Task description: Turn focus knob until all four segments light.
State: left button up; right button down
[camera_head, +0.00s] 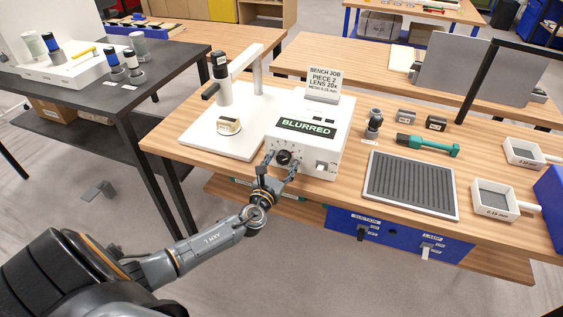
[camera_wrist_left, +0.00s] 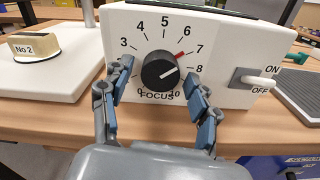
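The black focus knob (camera_wrist_left: 158,72) is on the front of a white control box (camera_head: 297,148), inside a dial numbered 0 to 10. Its white line points right, near 8; a red mark sits close to 7. My left gripper (camera_wrist_left: 161,92) is open, with one blue-grey finger on each side of the knob and visible gaps between. In the head view, my left gripper (camera_head: 277,172) is at the box front, partly covering the knob (camera_head: 284,157). I cannot make out lit segments. My right gripper is not in view.
An ON/OFF switch (camera_wrist_left: 257,81) is right of the dial. A microscope (camera_head: 222,82) stands behind left, with the No 2 specimen (camera_head: 229,126) on its white base. A ribbed tray (camera_head: 411,184) and green-handled tool (camera_head: 428,145) lie to the right on the bench.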

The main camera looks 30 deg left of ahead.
pick_arm(q)
jog(key=shift+r, duration=0.1)
jog(key=v, duration=1.2)
dwell(0.7)
